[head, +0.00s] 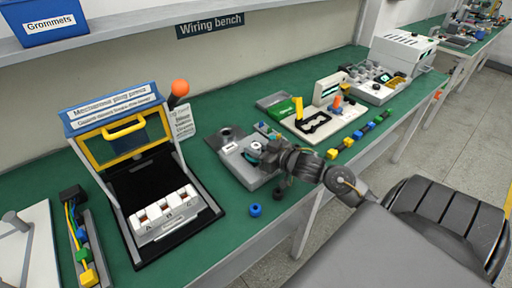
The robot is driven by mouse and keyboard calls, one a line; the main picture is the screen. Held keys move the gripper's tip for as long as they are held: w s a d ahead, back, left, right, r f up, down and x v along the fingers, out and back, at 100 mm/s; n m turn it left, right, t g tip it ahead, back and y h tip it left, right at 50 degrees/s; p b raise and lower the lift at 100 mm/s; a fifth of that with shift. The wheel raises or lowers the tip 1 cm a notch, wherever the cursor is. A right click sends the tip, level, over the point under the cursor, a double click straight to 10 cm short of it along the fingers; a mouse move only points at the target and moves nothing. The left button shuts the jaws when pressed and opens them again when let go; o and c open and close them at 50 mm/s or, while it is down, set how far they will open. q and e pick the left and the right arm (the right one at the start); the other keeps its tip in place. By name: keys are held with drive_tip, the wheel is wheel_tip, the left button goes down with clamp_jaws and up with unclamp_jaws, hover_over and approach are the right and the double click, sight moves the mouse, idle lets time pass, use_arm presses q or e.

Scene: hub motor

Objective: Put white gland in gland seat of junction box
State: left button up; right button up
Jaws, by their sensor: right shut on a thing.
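My right gripper (262,158) reaches in from the right, low over a light grey box (243,172) on the green bench, which looks like the junction box. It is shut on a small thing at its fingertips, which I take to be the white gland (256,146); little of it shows. The gripper hides part of the box's top, so I cannot make out the gland seat or whether the gland touches it. My left gripper is not in view.
A blue and yellow press (115,120) stands at the left. A white fixture board (322,128) and several coloured connectors are at the right.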

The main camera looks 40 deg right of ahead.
drive_tip(key=shift+f, duration=0.1)
drive_tip(key=o, duration=1)
drive_tip(key=v, duration=1.1)
drive_tip(key=shift+a, duration=0.1)
